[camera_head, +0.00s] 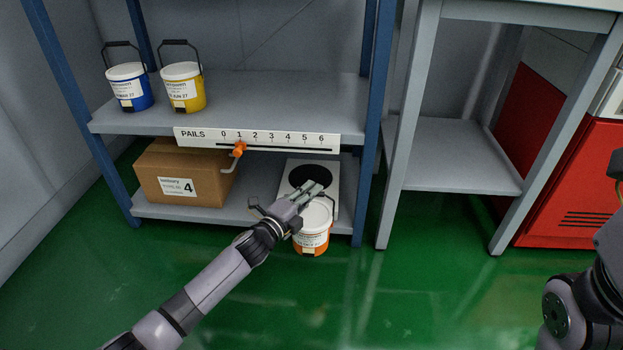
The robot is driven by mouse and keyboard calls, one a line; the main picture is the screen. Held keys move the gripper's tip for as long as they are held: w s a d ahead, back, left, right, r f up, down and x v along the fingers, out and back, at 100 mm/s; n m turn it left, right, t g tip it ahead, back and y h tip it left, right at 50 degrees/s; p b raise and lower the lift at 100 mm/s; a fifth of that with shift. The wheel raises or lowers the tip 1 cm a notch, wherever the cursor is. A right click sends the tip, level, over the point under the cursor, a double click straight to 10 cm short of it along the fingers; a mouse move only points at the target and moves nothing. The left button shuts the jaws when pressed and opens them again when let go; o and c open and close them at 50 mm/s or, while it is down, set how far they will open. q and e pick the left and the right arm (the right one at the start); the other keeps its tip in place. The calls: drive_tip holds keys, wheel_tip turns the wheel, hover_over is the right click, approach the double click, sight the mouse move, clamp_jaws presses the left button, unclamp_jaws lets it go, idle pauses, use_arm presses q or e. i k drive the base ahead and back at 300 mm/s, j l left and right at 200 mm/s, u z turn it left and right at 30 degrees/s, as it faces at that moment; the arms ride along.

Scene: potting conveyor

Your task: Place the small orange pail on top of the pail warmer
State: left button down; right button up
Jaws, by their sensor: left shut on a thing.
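The small orange pail (312,241) has a white lid, an orange band and a label. It hangs upright at the front edge of the lower shelf. My left gripper (311,190) is over its lid and shut on the pail; its fingers hide part of the lid, and the exact grip on the handle is hard to see. The pail warmer (311,175), a white plate with a black round disc, lies on the lower shelf just behind the pail. The gripper covers part of its front.
A blue pail (130,88) and a yellow pail (183,88) stand on the upper shelf. A PAILS scale (257,140) with an orange pointer at 1 fronts it. A cardboard box (183,172) fills the lower shelf's left. A blue post (367,150) stands right of the warmer.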

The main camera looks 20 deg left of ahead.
sight(318, 178)
drive_tip(key=i+j, duration=0.8)
drive_tip(key=i, duration=0.15)
drive_tip(key=z, duration=0.05)
